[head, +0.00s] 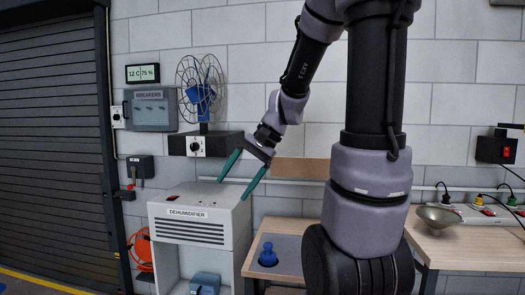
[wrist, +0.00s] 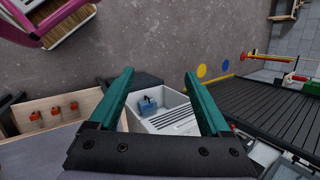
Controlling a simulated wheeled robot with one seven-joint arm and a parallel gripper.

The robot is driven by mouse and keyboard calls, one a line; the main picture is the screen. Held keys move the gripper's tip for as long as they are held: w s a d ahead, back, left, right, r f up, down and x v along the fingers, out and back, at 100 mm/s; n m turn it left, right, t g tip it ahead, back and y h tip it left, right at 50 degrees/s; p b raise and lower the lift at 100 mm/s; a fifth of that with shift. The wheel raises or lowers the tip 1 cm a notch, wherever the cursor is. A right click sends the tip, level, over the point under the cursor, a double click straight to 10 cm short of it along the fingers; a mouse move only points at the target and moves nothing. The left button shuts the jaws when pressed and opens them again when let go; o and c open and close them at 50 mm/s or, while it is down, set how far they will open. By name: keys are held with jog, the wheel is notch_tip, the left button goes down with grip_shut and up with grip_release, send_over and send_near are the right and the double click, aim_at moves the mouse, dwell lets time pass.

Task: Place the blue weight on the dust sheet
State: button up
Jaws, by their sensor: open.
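A blue knobbed object (head: 268,257), which looks like the blue weight, stands upright on a flat grey patch (head: 291,243) of the wooden bench. I cannot tell whether this patch is the dust sheet; no other sheet is clear. My gripper (head: 235,187) is open and empty, its green fingers above the white dehumidifier (head: 190,214), up and left of the blue object. In the wrist view my gripper (wrist: 158,74) has nothing between its fingers. A second blue thing (head: 205,283) sits low in the dehumidifier's open front; a blue thing also shows at the white box in the wrist view (wrist: 147,106).
A metal bowl (head: 438,218) and sockets with cables (head: 482,212) are on the right bench. A blue fan (head: 201,92) stands on a dark box behind my gripper. An orange reel (head: 141,251) hangs left. The wrist view shows open grey floor (wrist: 165,35).

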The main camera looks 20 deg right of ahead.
jog(key=s+d+r+n+t+h, duration=0.3)
jog(key=s+r+t+h, duration=0.1)
jog(key=s+r, duration=0.4)
jog(key=shift+d+r+t+h, duration=0.3)
jog(key=shift+r+t+h, duration=0.15)
jog(key=shift+t, duration=0.25)
jog(key=shift+s+n, duration=0.1)
jog(key=shift+n, duration=0.2)
dwell(1.2)
